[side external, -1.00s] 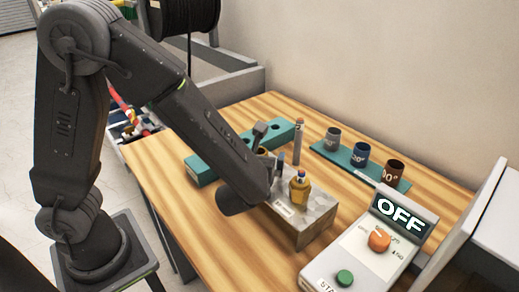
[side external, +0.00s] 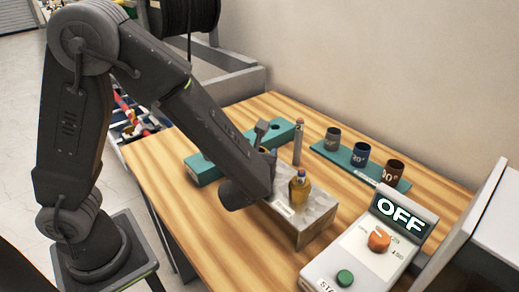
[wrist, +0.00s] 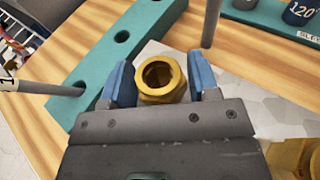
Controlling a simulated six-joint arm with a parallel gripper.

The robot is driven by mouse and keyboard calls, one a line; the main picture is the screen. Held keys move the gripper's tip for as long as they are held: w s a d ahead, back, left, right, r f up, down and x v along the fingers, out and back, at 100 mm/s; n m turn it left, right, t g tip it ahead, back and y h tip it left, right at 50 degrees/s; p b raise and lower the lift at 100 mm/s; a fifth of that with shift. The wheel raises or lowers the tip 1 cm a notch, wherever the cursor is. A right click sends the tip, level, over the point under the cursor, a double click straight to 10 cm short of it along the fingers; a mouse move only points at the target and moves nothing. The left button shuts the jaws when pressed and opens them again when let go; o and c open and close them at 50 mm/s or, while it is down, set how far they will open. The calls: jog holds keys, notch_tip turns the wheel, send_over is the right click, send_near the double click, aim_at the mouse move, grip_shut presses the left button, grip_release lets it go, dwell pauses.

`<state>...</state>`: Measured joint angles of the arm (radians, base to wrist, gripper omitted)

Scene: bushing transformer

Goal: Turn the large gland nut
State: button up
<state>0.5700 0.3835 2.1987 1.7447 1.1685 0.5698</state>
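A brass hex nut (wrist: 162,80) with an open round bore sits between the blue fingers of my gripper (wrist: 162,84) in the wrist view. The fingers stand on either side of it, very close to its flats. I cannot tell whether they press on it. A second brass fitting (wrist: 294,158) is partly cut off at the lower right of the wrist view. In the side view, a brass gland (side external: 299,188) with a blue and red top stands on the grey block (side external: 308,222).
A teal block with holes (side external: 202,168) lies behind my arm. A thin upright rod (side external: 298,145) stands close by. A teal rack (side external: 338,157) holds three marked cups. A control box reading OFF (side external: 345,250) stands at front right. The table's left front is clear.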

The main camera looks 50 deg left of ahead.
jog(key=c, duration=0.4)
jog(key=shift+c, duration=0.2)
jog(key=shift+m+t+h, duration=0.7)
jog(key=shift+m+h, duration=0.4)
jog(key=shift+h, duration=0.2)
jog(key=shift+c, duration=0.3)
jog(key=shift+a+m+t+h, duration=0.1)
jog(key=shift+m+t+h, duration=0.3)
jog(key=shift+m+h, duration=0.5)
jog(key=shift+c, duration=0.3)
jog(key=shift+h, duration=0.5)
jog(key=shift+s+f+m, duration=0.1)
jog(key=shift+m, duration=0.3)
jog(key=shift+c, duration=0.2)
